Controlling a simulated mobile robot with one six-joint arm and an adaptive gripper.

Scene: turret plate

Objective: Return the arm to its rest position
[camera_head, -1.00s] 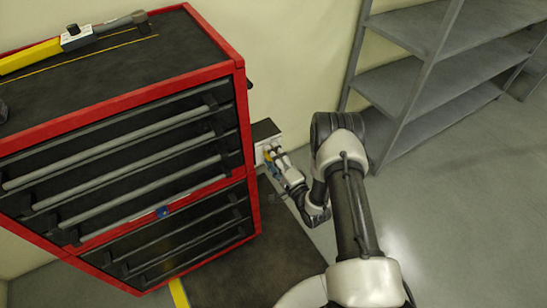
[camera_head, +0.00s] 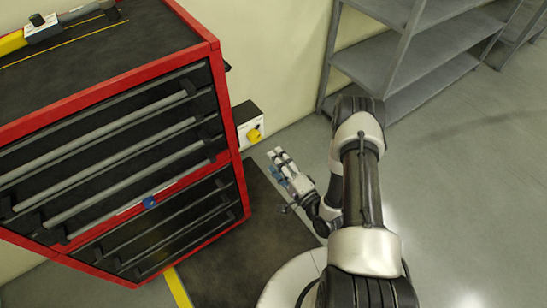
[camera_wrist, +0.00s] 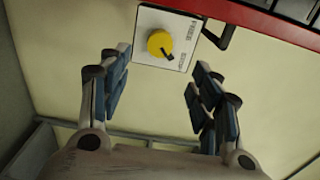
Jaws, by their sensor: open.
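My gripper (camera_head: 281,166) is open and empty, low in front of the wall to the right of the red cabinet. In the wrist view its two blue-padded fingers (camera_wrist: 158,88) stand wide apart with nothing between them. Beyond them is a white switch plate (camera_wrist: 165,37) with a yellow round knob (camera_wrist: 160,43) that has a dark pointer. In the head view the knob (camera_head: 254,135) sits on a small box (camera_head: 247,117) beside the cabinet. The gripper is clear of the knob. My arm reaches down from the lower right.
A red tool cabinet (camera_head: 218,90) with dark drawers stands at the left. A yellow-handled tool (camera_head: 42,30) lies on its top. A grey metal shelf unit (camera_head: 395,60) stands at the back right. A dark mat (camera_head: 225,262) lies on the floor. Open floor (camera_head: 470,170) lies to the right.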

